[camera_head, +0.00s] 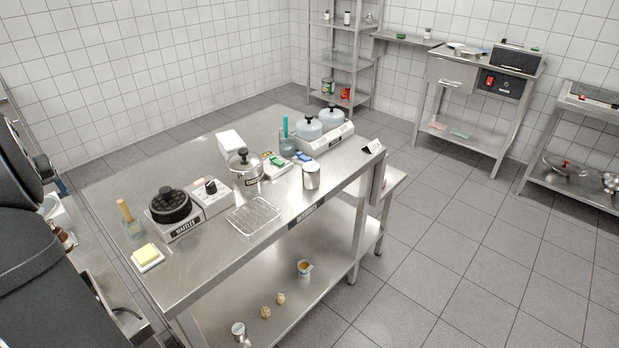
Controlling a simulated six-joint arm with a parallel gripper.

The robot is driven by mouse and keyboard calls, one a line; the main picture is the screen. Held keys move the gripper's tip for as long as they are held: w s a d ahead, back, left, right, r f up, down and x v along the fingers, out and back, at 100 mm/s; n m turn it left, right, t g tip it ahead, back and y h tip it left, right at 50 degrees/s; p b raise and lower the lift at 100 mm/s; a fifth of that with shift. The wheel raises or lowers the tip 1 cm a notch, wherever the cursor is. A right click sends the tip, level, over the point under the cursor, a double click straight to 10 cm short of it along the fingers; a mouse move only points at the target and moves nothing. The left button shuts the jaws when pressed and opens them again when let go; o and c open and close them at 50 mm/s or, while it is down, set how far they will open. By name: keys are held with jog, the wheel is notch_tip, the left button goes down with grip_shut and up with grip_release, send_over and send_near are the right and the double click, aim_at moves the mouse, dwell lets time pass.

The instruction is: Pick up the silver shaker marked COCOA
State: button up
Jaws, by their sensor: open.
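A small silver shaker (239,331) with a domed top stands on the lower shelf of the steel worktable, near the front left corner at the bottom of the picture. It looks upright. No word can be read on it at this size, so I cannot confirm COCOA. A larger silver canister (311,177) stands upright on the tabletop near its right front edge; its marking cannot be read either. Dark parts of my arm fill the left edge, well apart from both. My gripper's fingertips do not show.
The worktable (185,270) holds a waffle iron (171,206), a wire rack (254,216), a lidded pot (244,168), a butter dish (147,257) and a twin-pot warmer (325,137). Its tabletop overhangs the lower shelf, where a small cup (304,268) and two brownish lumps (265,312) sit. Floor at right is clear.

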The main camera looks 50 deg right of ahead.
jog(key=m+h, duration=0.4)
jog(key=m, duration=0.4)
send_over(311, 169)
jog(key=s+a, duration=0.5)
jog(key=a, duration=0.1)
jog(key=x, duration=1.1)
jog(key=shift+w+d+f, duration=0.1)
jog(key=shift+d+f, duration=0.1)
jog(key=shift+d, duration=0.25)
jog(key=shift+x, duration=2.65)
jog(key=c, duration=1.2)
jog(key=shift+o, duration=0.2)
